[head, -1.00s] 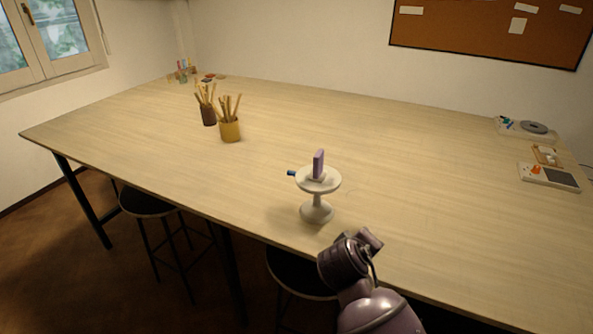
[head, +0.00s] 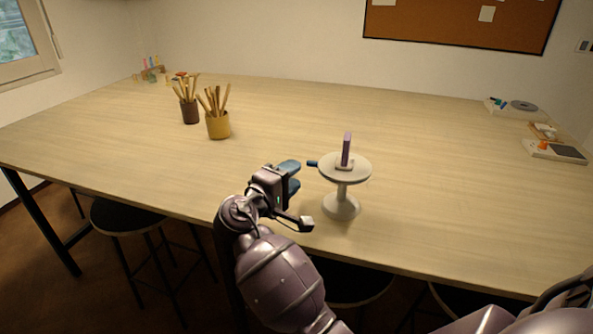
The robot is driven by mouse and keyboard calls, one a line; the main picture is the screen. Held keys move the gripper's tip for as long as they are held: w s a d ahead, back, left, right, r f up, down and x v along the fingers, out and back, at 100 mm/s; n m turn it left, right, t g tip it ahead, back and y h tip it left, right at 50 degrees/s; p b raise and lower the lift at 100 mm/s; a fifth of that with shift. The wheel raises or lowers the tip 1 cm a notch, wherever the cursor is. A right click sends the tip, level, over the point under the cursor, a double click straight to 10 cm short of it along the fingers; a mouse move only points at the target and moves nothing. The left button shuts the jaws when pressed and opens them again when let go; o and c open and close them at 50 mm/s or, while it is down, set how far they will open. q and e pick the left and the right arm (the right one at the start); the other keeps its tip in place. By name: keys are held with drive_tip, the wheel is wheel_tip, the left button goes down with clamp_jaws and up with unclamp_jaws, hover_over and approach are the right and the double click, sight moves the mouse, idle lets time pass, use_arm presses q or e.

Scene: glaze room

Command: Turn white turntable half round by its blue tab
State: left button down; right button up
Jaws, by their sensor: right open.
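The white turntable (head: 341,204) stands upright on the table near its front edge, right of centre in the head view. Its blue tab (head: 312,163) sticks out to the left from the round top. A thin purple block (head: 347,148) stands upright on the top. My right gripper (head: 295,177) is left of the turntable, its blue-grey fingers pointing toward the tab. It is open and looks empty; a small gap shows between the fingers and the tab. My left gripper is not in view.
A yellow cup (head: 218,127) and a dark cup (head: 189,113), both full of wooden tools, stand at the back left. Boards with small items (head: 556,151) lie at the far right. Black stools (head: 129,216) stand under the front edge. The table around the turntable is clear.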

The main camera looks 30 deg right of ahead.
sight(310, 165)
drive_tip(key=x, duration=0.3)
drive_tip(key=f+x, duration=0.1)
drive_tip(key=x, duration=0.6)
drive_tip(key=shift+w+d+f, duration=0.15)
drive_tip(key=shift+w+d, duration=0.1)
clamp_jaws()
